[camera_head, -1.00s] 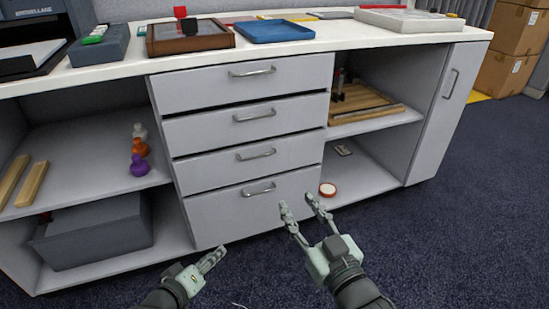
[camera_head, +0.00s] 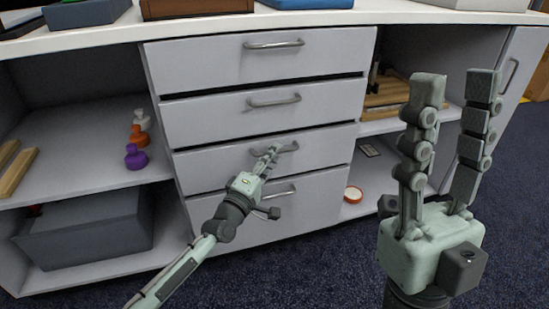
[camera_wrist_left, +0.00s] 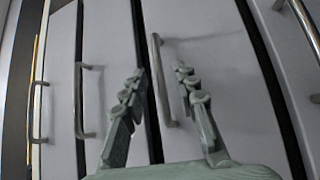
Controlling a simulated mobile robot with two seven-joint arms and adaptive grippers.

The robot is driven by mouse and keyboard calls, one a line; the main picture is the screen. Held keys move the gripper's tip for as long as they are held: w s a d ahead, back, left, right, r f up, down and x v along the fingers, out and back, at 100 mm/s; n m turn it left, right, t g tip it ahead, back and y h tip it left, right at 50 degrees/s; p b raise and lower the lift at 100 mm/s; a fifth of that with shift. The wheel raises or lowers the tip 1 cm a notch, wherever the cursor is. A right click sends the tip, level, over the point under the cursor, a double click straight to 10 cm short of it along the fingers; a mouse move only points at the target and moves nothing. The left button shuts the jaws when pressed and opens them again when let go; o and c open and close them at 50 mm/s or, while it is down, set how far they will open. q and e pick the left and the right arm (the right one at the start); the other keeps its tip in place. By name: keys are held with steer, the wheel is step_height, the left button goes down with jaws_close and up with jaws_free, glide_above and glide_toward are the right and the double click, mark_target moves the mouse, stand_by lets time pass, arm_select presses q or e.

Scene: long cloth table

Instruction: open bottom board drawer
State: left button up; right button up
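The bottom drawer (camera_head: 315,205) is the lowest of a grey stack and looks shut. Its bar handle (camera_head: 284,191) is partly hidden behind my left gripper in the head view and shows at the upper right of the left wrist view (camera_wrist_left: 303,28). My left gripper (camera_head: 269,157) is open at the third drawer's handle (camera_head: 288,147), just above the bottom drawer. In the left wrist view that handle (camera_wrist_left: 160,75) shows between the two spread fingers; contact cannot be told. My right gripper (camera_head: 456,88) is open and empty, raised close to the head camera at the right.
Two upper drawers (camera_head: 260,62) are shut. The left shelves hold orange and purple pieces (camera_head: 136,157) and a grey box (camera_head: 90,240). A red-rimmed round item (camera_head: 353,195) lies in the right compartment. Dark carpet lies in front.

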arm_select(q)
steer(key=shift+w+d, duration=0.2)
steer(key=shift+w, duration=0.15)
jaws_close()
